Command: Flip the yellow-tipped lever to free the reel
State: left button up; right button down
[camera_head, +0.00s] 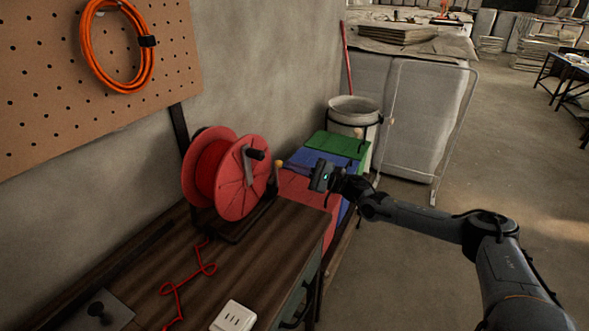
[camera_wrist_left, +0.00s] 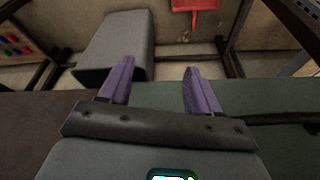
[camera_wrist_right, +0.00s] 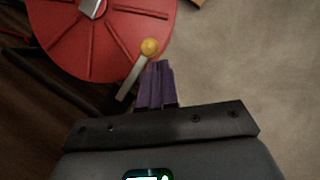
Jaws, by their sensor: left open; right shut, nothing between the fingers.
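The red reel (camera_head: 232,180) stands on the dark wooden bench, with a crank and dark knob on its near face; it also shows in the right wrist view (camera_wrist_right: 110,55). The lever's yellow tip (camera_head: 279,163) is at the reel's right edge. In the right wrist view the yellow tip (camera_wrist_right: 150,46) tops a pale lever arm (camera_wrist_right: 131,78) that slants up to the right. My right gripper (camera_wrist_right: 160,64) is shut and empty, with its purple fingertips close beside the lever; I cannot tell if they touch. My left gripper (camera_wrist_left: 158,68) is open and empty.
Red cord (camera_head: 190,283) and a white socket block (camera_head: 233,316) lie on the bench (camera_head: 255,262). Blue (camera_head: 312,161) and green (camera_head: 338,146) bins stand beyond the reel. An orange cable coil (camera_head: 88,45) hangs on the pegboard. A grey block (camera_wrist_left: 115,45) shows in the left wrist view.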

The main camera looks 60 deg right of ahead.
jog(key=w+d+f+p+v, duration=0.1)
jog(key=p+v, duration=0.1)
jog(key=v, duration=1)
jog(key=shift+s+d+f, duration=0.15)
jog(key=shift+s+d, duration=0.05)
jog(key=shift+d, duration=0.2)
